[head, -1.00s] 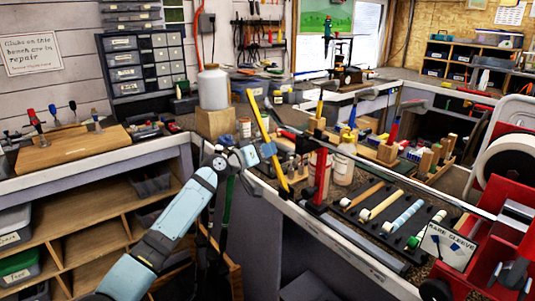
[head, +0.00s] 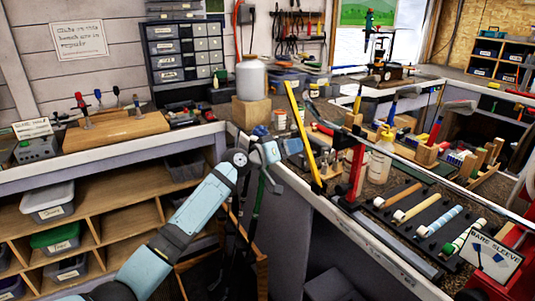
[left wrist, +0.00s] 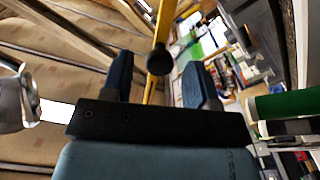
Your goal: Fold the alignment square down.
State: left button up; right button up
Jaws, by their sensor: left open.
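The alignment square shows as a long yellow bar (head: 303,134), standing up and leaning at the bench's front edge. My left gripper (head: 284,148) is just left of the bar's middle. In the left wrist view the yellow bar (left wrist: 164,25) and a black knob (left wrist: 160,61) show between and beyond the two open fingers of my left gripper (left wrist: 157,66). I cannot tell whether either finger touches the bar. My right gripper is not in view.
A red clamp (head: 355,172) stands right of the bar, with a long shaft crossing the bench. Several grips lie on a dark rack (head: 380,212) beside a "bare sleeve" sign (head: 492,257). A white bottle (head: 380,160) stands behind the clamp. Open shelves (head: 110,225) lie below left.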

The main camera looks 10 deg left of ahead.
pick_arm(q)
jog(key=v, duration=0.9)
jog(key=shift+s+a, duration=0.25)
jog(key=shift+s, duration=0.05)
